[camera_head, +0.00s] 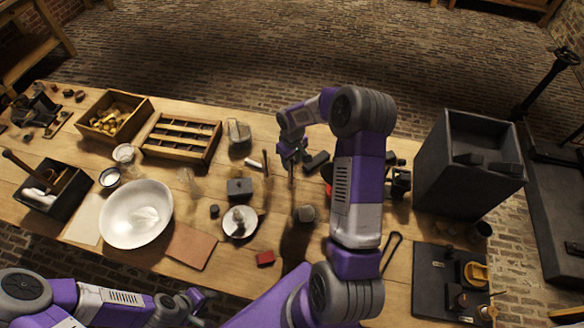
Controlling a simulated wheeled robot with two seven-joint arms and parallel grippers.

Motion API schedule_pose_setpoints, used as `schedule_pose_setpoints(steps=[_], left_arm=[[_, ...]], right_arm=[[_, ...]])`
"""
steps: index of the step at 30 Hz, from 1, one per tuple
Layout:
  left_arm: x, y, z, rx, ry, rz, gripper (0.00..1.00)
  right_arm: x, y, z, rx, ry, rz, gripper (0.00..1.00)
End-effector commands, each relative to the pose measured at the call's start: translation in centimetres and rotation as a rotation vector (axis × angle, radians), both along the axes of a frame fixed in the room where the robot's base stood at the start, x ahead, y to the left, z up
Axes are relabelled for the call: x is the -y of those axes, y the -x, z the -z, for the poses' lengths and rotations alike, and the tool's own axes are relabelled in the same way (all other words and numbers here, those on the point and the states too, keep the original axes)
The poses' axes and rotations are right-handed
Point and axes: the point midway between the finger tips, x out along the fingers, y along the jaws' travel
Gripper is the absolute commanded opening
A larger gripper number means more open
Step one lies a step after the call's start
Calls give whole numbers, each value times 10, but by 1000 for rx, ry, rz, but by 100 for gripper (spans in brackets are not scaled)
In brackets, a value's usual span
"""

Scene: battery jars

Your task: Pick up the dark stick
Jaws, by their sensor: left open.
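A thin dark brown stick (265,163) stands near the middle of the table, beside a short pale stick (252,162). My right gripper (291,168) points down just to the right of the dark stick, apart from it in the picture. Its fingers are small and dark, and I cannot tell whether they are open or shut. My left gripper (198,302) is open and low at the table's front edge, far from the stick.
A dark block (316,161) lies just right of my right gripper. A large dark bin (440,160) is at right, a white bowl (120,228) at left.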

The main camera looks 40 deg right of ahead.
Motion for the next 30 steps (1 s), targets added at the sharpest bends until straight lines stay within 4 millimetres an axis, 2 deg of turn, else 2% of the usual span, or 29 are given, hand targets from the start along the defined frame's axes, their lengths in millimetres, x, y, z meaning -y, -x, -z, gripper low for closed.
schedule_pose_setpoints(steps=[1,9,22,26,30], left_arm=[[0,0,0,0,0,0,43],[0,0,0,0,0,0,43],[0,0,0,0,0,0,43],[0,0,0,0,0,0,43],[0,0,0,0,0,0,43]], right_arm=[[0,0,0,0,0,0,39],[0,0,0,0,0,0,0],[0,0,-5,1,1,0,0],[0,-1,-17,4,2,-2,0],[0,-1,-40,4,3,-1,0]])
